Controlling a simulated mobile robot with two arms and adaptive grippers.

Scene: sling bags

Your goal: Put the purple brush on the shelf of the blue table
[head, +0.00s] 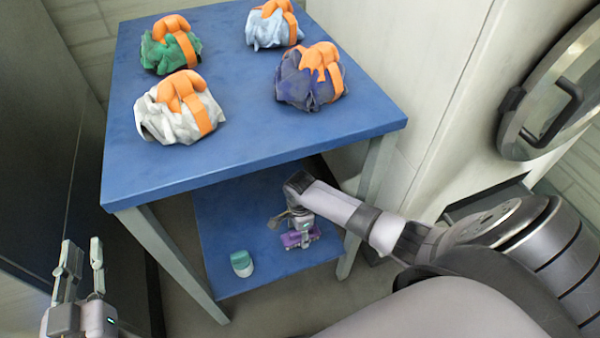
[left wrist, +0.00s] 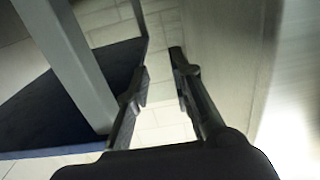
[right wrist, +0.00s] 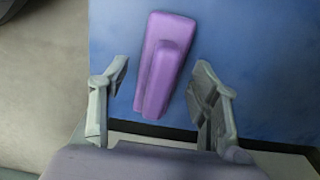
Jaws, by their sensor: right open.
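The purple brush (head: 298,240) lies on the lower shelf (head: 230,212) of the blue table (head: 240,75). My right gripper (head: 298,222) is under the tabletop, over the brush, and partly hides it in the head view. In the right wrist view the brush (right wrist: 163,65) lies on the blue surface ahead of the open fingers (right wrist: 160,95), with nothing held between them. My left gripper (head: 82,265) is at the lower left, away from the table. Its fingers (left wrist: 162,78) are apart and empty.
A green and white container (head: 241,263) stands on the shelf left of the brush. Several bundles with orange straps, such as the white one (head: 180,107), sit on the tabletop. A table leg (head: 360,200) stands close to my right arm. A round-doored machine (head: 550,95) is at right.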

